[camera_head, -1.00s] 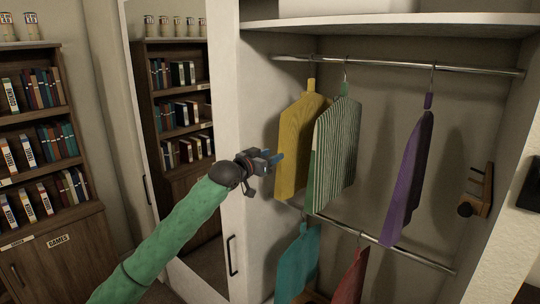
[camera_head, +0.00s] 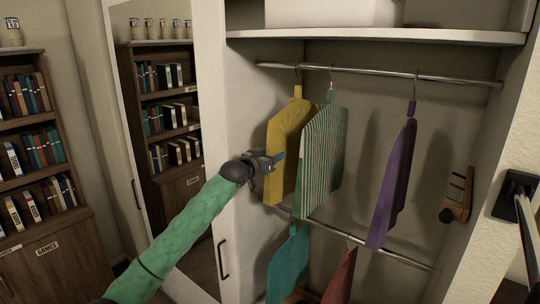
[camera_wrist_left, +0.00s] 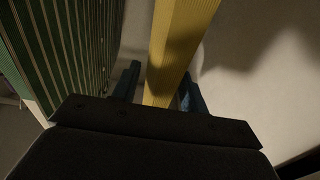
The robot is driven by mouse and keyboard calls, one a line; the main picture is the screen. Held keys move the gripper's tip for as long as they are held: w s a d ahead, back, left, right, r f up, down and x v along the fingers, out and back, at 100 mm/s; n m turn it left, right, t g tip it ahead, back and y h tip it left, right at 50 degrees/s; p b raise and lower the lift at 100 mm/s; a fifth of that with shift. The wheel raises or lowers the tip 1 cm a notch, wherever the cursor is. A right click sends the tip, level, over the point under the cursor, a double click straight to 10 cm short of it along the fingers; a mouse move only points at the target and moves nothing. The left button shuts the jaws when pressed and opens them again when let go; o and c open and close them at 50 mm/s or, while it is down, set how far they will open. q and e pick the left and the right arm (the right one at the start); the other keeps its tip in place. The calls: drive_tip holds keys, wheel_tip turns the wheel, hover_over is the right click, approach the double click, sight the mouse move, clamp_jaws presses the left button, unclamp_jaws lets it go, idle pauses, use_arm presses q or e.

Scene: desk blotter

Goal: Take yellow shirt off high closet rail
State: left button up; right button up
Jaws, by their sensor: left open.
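The yellow shirt (camera_head: 286,140) hangs on a hanger from the high closet rail (camera_head: 380,74), at the left end of the row. My left gripper (camera_head: 279,158) is at the shirt's left front edge in the head view. In the left wrist view the shirt (camera_wrist_left: 178,50) runs down between the two blue fingers (camera_wrist_left: 159,88), which are apart. I cannot tell whether either finger touches the cloth. My right gripper is not in view.
A green striped shirt (camera_head: 322,150) hangs close to the right of the yellow one. A purple garment (camera_head: 391,185) hangs farther right. A lower rail (camera_head: 400,258) holds a teal garment (camera_head: 289,266) and a red one (camera_head: 340,278). A white shelf (camera_head: 400,37) is above.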

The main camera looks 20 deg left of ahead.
use_arm(q)
clamp_jaws()
drive_tip(key=shift+r+p, duration=0.7)
drive_tip(key=shift+r, duration=0.45)
drive_tip(key=shift+s, duration=0.1)
drive_tip(key=shift+p+v, duration=0.35)
drive_tip(key=shift+v, duration=3.3)
drive_tip(key=shift+r, duration=0.15)
